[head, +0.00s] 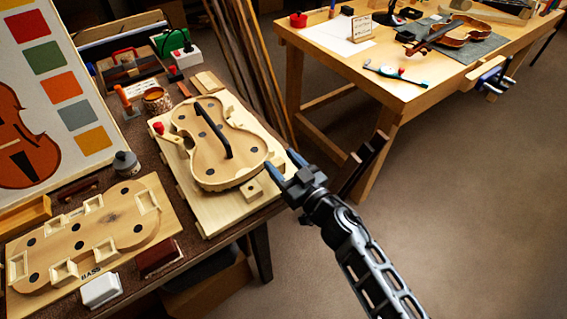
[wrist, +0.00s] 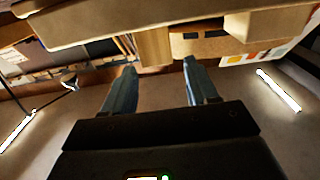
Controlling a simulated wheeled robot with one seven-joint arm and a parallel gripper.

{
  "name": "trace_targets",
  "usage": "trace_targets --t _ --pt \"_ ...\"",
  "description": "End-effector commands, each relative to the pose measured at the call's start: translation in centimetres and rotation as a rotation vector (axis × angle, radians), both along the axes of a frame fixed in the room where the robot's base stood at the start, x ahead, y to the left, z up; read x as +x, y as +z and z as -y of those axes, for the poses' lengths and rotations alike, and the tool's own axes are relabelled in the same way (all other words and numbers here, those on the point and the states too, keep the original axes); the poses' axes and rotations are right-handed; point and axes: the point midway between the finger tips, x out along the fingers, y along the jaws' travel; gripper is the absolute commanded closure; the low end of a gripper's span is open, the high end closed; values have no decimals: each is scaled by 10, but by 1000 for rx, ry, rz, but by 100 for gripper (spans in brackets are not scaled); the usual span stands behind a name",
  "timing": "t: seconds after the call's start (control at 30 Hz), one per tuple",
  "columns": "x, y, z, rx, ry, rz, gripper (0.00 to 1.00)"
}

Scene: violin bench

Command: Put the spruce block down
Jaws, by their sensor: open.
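My gripper (head: 281,165) is open, just off the right edge of the pale work board (head: 208,222). In the wrist view its two fingers (wrist: 158,68) are apart with nothing clearly held between them. A small pale wood block (head: 252,190), probably the spruce block, sits at the violin-shaped form's lower right edge, left of the fingertips. In the wrist view a pale block (wrist: 155,46) shows just beyond the fingertips; a gap to them is hard to judge. The violin-shaped form (head: 188,128) lies on the board with a dark bar across it.
A second form marked BASS (head: 122,222) lies at the front left, beside a white box (head: 101,290) and a dark red block (head: 158,258). A glue pot (head: 157,101) and tools stand behind. Another bench (head: 400,95) is at the back right.

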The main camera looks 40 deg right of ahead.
Motion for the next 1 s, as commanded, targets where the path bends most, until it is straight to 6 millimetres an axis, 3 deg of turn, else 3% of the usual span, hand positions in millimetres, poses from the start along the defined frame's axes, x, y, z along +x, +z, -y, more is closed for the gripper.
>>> trace_targets --t 0.13,0.6,0.8,1.0 --pt "-4 13 -1 1 0 -1 42" --pt "-99 9 -1 1 2 -1 42" --pt "-117 10 0 0 0 0 42" --pt "-120 10 0 0 1 0 42"
